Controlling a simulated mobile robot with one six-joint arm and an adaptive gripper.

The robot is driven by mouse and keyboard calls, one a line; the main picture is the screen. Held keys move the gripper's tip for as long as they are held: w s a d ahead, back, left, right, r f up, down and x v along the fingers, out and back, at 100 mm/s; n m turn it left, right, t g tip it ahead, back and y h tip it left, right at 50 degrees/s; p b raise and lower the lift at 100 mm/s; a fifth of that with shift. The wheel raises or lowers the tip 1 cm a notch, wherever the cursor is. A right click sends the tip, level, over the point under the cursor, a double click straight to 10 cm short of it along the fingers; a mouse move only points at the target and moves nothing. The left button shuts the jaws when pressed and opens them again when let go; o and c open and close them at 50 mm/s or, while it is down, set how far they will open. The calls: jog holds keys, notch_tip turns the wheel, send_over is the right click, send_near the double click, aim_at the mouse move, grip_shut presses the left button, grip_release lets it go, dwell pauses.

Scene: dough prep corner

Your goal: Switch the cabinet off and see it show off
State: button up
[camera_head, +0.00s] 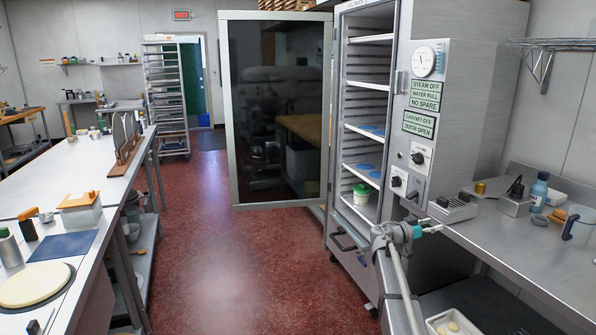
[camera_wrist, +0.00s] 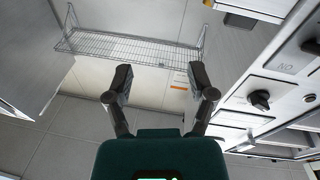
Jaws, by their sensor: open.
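The tall steel cabinet (camera_head: 455,75) stands right of centre in the head view, its glass door (camera_head: 275,110) wide open. On its front panel are a round gauge (camera_head: 424,61), an upper green sign on steam and water, and a lower green sign (camera_head: 418,124) that appears to read "CABINET OFF, DOOR OPEN". Below are an upper dark knob (camera_head: 418,158) and a lower dark knob (camera_head: 397,181). My gripper (camera_head: 438,229) is open and empty, below and right of the knobs, apart from them. The wrist view shows its spread fingers (camera_wrist: 162,82) and a panel knob (camera_wrist: 260,99) to the right.
A steel counter (camera_head: 520,240) at right holds a blue bottle (camera_head: 539,192), a jug (camera_head: 579,223) and small boxes, close to my gripper. A wire shelf (camera_head: 550,43) hangs above it. A long worktable (camera_head: 105,195) stands left. The red floor (camera_head: 235,280) between is clear.

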jog(key=s+a+f+n+g+y+b, duration=0.1)
jog(key=s+a+f+n+y+b, duration=0.15)
jog(key=s+a+f+y, duration=0.45)
jog(key=s+a+f+n+g+y+b, duration=0.1)
jog(key=s+a+f+n+g+y, duration=0.15)
jog(key=s+f, duration=0.85)
jog(key=s+a+f+n+y+b, duration=0.2)
jog(key=s+a+f+n+y, duration=0.25)
jog(key=s+a, duration=0.35)
jog(key=s+a+f+n+y+b, duration=0.2)
jog(key=s+a+f+n+y, duration=0.25)
jog(key=s+a+f, duration=0.35)
notch_tip(320, 180, up, 25)
jog(key=w+a+p, duration=0.1)
jog(key=p, duration=2.2)
jog(key=shift+a+g, duration=0.25)
jog(key=shift+g, duration=0.2)
jog(key=shift+f, duration=0.15)
jog(key=shift+c, duration=0.9)
jog(key=shift+w, duration=0.1)
